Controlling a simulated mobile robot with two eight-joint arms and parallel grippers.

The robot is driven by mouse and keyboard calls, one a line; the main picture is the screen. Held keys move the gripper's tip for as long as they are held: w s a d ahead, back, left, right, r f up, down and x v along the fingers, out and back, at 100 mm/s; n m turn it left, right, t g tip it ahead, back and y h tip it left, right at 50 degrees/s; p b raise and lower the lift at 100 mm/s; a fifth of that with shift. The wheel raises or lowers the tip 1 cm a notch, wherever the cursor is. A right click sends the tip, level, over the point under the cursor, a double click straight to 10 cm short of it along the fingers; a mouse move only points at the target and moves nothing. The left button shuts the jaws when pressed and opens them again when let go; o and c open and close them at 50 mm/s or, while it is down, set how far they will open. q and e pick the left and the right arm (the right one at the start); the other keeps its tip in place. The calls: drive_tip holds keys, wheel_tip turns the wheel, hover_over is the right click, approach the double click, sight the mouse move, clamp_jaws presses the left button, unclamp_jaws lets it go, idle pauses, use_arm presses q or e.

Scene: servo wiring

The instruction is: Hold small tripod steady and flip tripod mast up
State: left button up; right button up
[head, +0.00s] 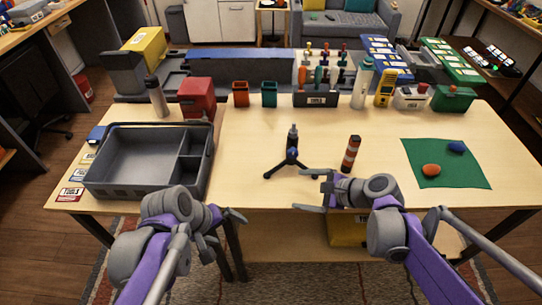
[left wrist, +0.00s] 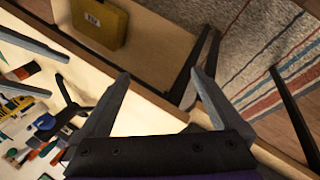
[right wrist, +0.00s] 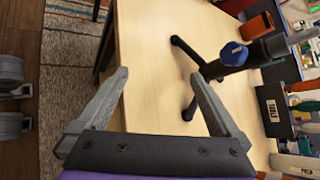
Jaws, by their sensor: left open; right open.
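The small black tripod (head: 291,158) stands on the table on splayed legs. It has a blue knob and a mast (head: 292,136) that points upward or away from me; its exact tilt is hard to tell. In the right wrist view the tripod's knob (right wrist: 235,54) lies beyond my right fingertips, at the right. My right gripper (head: 311,190) is open and empty at the table's front edge, just right of and nearer than the tripod. My left gripper (head: 225,226) is open and empty in front of the table edge, left of and apart from the tripod.
A grey divided tray (head: 100,187) is at the left. A green mat (head: 470,177) with two small lumps is at the right. Bins and a tool holder (head: 315,99) line the back.

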sight(277, 163)
drive_tip(key=w+m+y, duration=0.1)
drive_tip(key=w+m, duration=0.1)
drive_tip(key=w+m+t+y, duration=0.1)
drive_tip(key=w+m, duration=0.1)
drive_tip(key=w, duration=0.1)
drive_tip(key=w+m+t+y+b, duration=0.1)
drive_tip(key=w+m, duration=0.1)
drive_tip(key=w, duration=0.1)
drive_tip(key=shift+w+d+r+m, duration=0.25)
drive_tip(key=shift+m, duration=0.15)
drive_tip(key=b+x, duration=0.1)
drive_tip(key=x, duration=0.9)
drive_tip(key=shift+r+b, duration=0.1)
drive_tip(key=shift+b, duration=0.25)
use_arm(q)
drive_tip(key=s+a+f+m+y, duration=0.1)
drive_tip(key=s+a+f+m, duration=0.2)
drive_tip(key=s, duration=0.2)
drive_tip(key=s+a+f+m+t+y, duration=0.1)
drive_tip(key=s+a+f+m+y, duration=0.1)
drive_tip(key=s+a+f, duration=0.1)
drive_tip(key=shift+s+f+m+t+y, duration=0.3)
drive_tip(key=shift+s+f+m, duration=0.15)
drive_tip(key=shift+s, duration=0.55)
